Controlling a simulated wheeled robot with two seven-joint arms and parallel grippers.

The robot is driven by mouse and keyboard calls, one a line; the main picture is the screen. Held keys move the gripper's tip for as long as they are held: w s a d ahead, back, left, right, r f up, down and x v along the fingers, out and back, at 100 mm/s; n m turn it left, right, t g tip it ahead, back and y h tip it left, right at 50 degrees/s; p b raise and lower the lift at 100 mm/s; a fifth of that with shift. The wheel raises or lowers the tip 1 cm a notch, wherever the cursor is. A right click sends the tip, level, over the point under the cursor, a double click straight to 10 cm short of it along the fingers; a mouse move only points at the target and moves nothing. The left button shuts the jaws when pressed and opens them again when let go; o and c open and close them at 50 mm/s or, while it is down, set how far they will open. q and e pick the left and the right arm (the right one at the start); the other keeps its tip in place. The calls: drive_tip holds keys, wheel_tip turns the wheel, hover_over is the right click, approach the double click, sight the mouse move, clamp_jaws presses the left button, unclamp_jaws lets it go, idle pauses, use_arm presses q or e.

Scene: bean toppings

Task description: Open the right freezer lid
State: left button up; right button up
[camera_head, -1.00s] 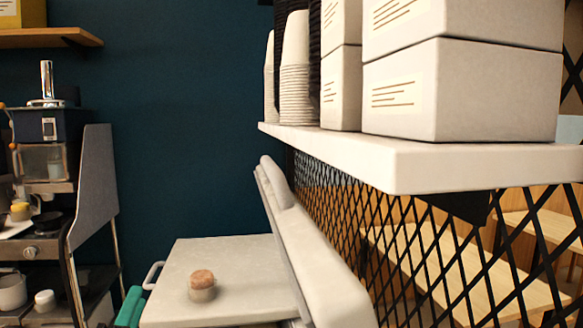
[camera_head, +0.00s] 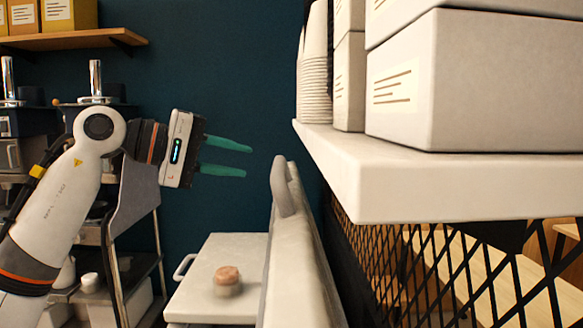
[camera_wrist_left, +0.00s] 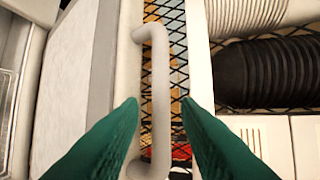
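The right freezer lid (camera_head: 300,270) is raised and stands steeply upright, seen nearly edge-on in the head view. Its pale bar handle (camera_head: 282,185) is near the top edge. The left lid (camera_head: 245,252) lies flat with its own handle (camera_head: 184,267) at its left end. My left gripper (camera_head: 247,161) is open, its two green fingers pointing right, a little left of and above the raised handle. In the left wrist view the handle (camera_wrist_left: 155,60) runs lengthwise between the open fingers, apparently beyond them. My right gripper is out of view.
A small jar with a brownish top (camera_head: 228,280) stands on the left lid. A white shelf (camera_head: 440,190) with boxes (camera_head: 480,80) and stacked cups (camera_head: 315,75) overhangs at right. A black lattice (camera_head: 440,270) is beneath it. A shelving stand (camera_head: 130,205) is behind my left arm.

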sight(284, 163)
use_arm(q)
drive_tip(key=p+x, duration=0.3)
drive_tip(key=x, duration=0.6)
drive_tip(key=shift+d, duration=0.3)
drive_tip(key=shift+w+d+f, duration=0.15)
drive_tip(key=shift+d, duration=0.25)
clamp_jaws()
drive_tip(key=shift+f, duration=0.15)
